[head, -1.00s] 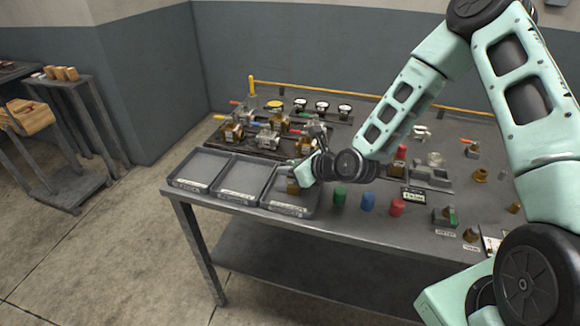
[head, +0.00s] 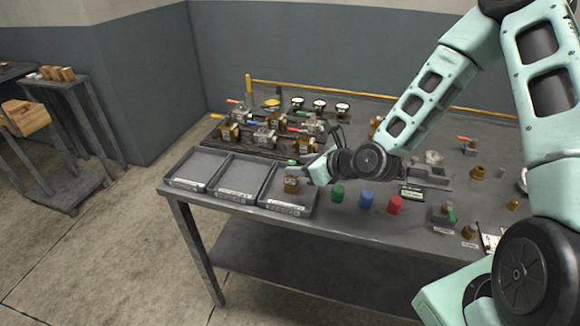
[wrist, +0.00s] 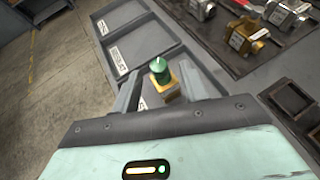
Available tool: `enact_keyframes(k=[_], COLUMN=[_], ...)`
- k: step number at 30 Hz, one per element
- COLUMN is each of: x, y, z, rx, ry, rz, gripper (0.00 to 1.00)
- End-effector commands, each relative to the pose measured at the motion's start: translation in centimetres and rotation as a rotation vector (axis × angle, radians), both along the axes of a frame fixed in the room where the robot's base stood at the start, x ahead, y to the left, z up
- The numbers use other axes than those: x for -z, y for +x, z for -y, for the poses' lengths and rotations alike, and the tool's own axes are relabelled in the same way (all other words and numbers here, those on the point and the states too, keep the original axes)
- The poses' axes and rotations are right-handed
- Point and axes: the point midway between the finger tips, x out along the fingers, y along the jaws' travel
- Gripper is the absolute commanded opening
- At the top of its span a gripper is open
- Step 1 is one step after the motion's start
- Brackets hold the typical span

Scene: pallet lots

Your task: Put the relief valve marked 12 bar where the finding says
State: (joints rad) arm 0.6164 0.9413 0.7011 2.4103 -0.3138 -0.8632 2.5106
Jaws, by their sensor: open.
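A brass relief valve (head: 291,185) with a green cap stands upright in the right-hand one of three grey trays (head: 289,210). In the wrist view the same valve (wrist: 160,70) shows its green top and brass body between the fingers. My gripper (head: 303,174) is open, with its fingers at either side of the valve, or just behind it. I cannot tell whether they touch it. The valve's marking is not readable. The other two trays, the middle one (head: 237,196) and the left one (head: 186,183), are empty. Their front labels are too small to read surely.
Several valves with coloured handles (head: 265,137) stand on a dark board behind the trays. Green (head: 337,193), blue (head: 366,200) and red (head: 395,205) caps stand right of the trays. Fittings and small holders fill the table's right side.

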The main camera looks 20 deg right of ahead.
Motion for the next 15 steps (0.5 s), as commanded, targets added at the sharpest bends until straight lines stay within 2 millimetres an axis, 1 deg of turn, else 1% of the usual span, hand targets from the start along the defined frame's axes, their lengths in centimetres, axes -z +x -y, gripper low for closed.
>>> enact_keyframes(k=[1,5,6,7,15], x=[-0.5,-2.0,-2.7,-2.9,-3.4], y=[-1.0,-3.2,-3.5,-3.7,-5.0], z=[0.8,2.1,2.1,2.2,3.0], rx=[0.004,0.004,0.002,0.001,0.0], ry=[-0.002,-0.001,0.001,0.001,0.001], rz=[0.0,0.0,-0.004,-0.003,0.0], gripper=[0.44,0.44,0.44,0.44,0.44])
